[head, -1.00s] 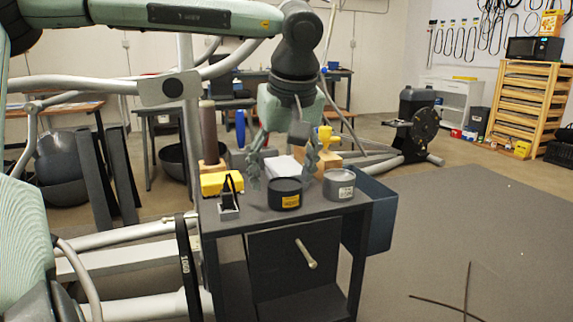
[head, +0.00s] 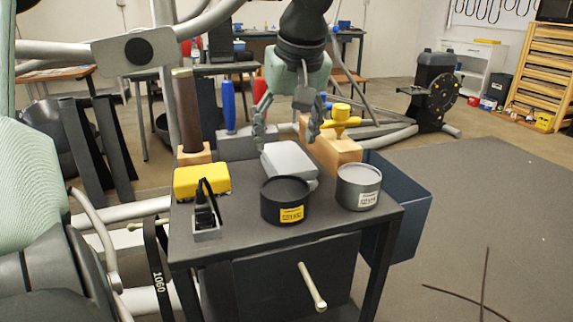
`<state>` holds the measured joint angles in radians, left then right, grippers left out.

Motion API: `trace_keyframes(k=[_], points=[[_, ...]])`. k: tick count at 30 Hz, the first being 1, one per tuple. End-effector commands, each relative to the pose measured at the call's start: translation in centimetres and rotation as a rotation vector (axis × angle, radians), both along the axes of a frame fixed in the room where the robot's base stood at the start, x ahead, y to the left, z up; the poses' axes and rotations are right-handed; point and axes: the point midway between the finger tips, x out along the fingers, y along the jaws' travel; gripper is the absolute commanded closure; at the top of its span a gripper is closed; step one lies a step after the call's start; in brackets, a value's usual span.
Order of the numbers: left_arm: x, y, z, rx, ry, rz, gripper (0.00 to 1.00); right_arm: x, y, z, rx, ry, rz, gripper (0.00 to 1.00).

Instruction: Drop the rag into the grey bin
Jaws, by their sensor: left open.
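My left gripper (head: 287,132) is open, with its fingers pointing down and spread apart over the back part of a dark cart top. Just below and between the fingers lies a light grey, flat, block-like thing (head: 288,159). I cannot tell for sure which of these two is the rag. A dark blue-grey bin (head: 408,208) hangs at the right side of the cart; its inside is mostly hidden. My right gripper is not in view.
On the cart top (head: 335,222) stand a black tin (head: 286,201), a grey tin (head: 359,187), a small black tool holder (head: 207,222), a brown-handled tool (head: 187,112), a blue-handled tool (head: 229,106) and a yellow-knobbed wooden block (head: 336,150). Open floor lies to the right.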

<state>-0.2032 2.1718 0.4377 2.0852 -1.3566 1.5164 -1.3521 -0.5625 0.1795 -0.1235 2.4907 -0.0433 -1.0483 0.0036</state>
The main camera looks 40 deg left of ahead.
Motion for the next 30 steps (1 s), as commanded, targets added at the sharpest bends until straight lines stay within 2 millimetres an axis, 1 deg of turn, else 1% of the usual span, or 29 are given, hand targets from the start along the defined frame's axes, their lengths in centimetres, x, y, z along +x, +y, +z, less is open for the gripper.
trace_keyframes(k=[6,10,13,20,30], points=[[0.5,0.9,-3.2,-0.003,0.005,0.0,0.31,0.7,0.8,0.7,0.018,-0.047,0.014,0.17],[0.8,1.4,-4.5,-0.003,0.001,0.0,0.31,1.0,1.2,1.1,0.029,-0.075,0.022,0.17],[0.9,1.6,-4.8,-0.001,0.0,0.0,0.31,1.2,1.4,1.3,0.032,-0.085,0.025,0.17],[0.9,1.6,-4.8,-0.001,-0.001,0.001,0.31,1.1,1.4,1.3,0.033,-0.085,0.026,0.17],[0.9,1.6,-5.1,-0.001,-0.001,0.001,0.31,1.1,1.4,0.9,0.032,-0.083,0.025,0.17]])
